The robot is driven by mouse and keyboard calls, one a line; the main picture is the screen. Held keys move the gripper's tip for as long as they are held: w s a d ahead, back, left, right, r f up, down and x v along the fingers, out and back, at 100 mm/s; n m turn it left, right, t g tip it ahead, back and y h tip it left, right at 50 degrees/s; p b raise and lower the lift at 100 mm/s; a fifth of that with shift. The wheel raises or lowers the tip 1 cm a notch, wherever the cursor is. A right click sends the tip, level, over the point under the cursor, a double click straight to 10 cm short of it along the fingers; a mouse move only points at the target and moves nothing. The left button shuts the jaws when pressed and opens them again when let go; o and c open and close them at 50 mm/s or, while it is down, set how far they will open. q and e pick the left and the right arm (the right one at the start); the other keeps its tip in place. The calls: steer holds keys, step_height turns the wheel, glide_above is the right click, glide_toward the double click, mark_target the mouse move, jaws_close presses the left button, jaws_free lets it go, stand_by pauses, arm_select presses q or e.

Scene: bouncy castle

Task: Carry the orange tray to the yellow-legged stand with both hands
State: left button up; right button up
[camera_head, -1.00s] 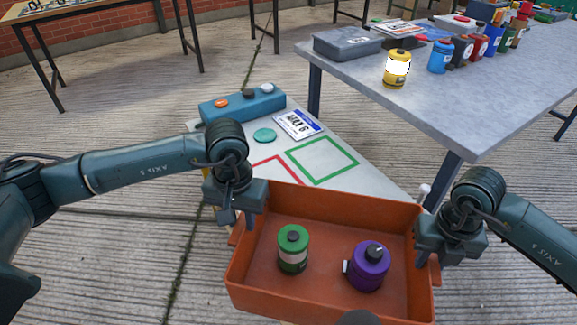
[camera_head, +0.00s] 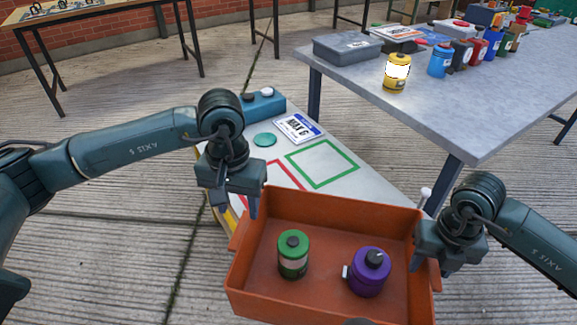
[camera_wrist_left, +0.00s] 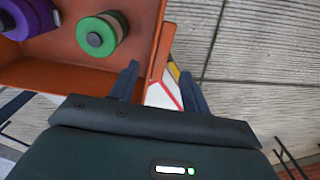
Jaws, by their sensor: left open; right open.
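The orange tray (camera_head: 335,205) is at the lower middle of the head view, holding a green canister (camera_head: 293,254) and a purple canister (camera_head: 368,272), both upright. It overlaps the near part of a white-topped stand (camera_head: 350,185) with yellow edging; what bears the tray is hidden. My left gripper (camera_head: 238,208) is open above the tray's far left corner.
The stand top has green (camera_head: 322,163) and red outlines, a label card (camera_head: 298,128), a teal disc (camera_head: 265,140) and a blue button box (camera_head: 264,104). A grey table (camera_head: 440,110) with several canisters stands at the right. Paved floor lies left.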

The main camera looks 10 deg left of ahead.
steer(key=shift+r, duration=0.1)
arm_select(q)
step_height(320, 180, up, 6)
arm_select(e)
step_height(320, 180, up, 12)
stand_by(0.5)
arm_select(q)
steer(key=shift+r, duration=0.1)
step_height(320, 180, up, 9)
steer(key=p, duration=0.5)
arm_select(e)
steer(key=shift+r, duration=2.45)
steer(key=shift+r, duration=0.1)
arm_select(q)
step_height(320, 180, up, 6)
steer(key=p, duration=0.6)
arm_select(e)
step_height(320, 180, up, 9)
